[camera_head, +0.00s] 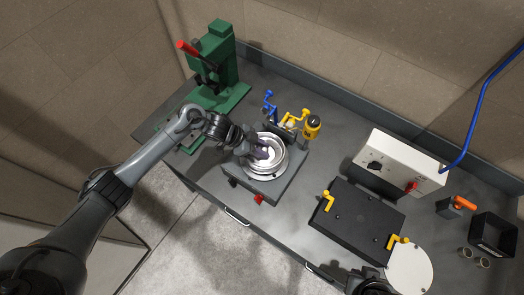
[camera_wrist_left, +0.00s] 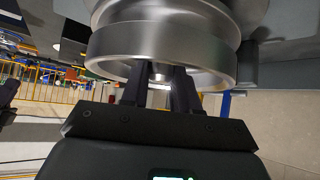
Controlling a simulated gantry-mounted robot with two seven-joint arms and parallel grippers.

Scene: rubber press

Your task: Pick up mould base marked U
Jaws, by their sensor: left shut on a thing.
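A round silver metal piece with a raised rim (camera_head: 278,166) sits at the grey square fixture on the bench, below the yellow and blue clamps. No U mark can be read on it. My left gripper (camera_head: 264,153) reaches in from the left, over the middle of the round piece. In the left wrist view, its dark fingers (camera_wrist_left: 161,88) are closed around a short part at the centre of the round metal piece (camera_wrist_left: 160,45). Whether the piece is lifted clear of the fixture cannot be told. My right gripper shows only in part at the bottom edge (camera_head: 372,284); its fingers are not clear.
A green press with a red handle (camera_head: 213,62) stands at the back left. A black plate with yellow handles (camera_head: 356,220) and a white control box (camera_head: 399,162) are to the right. A white disc (camera_head: 409,268) and a black bin (camera_head: 493,235) lie farther right.

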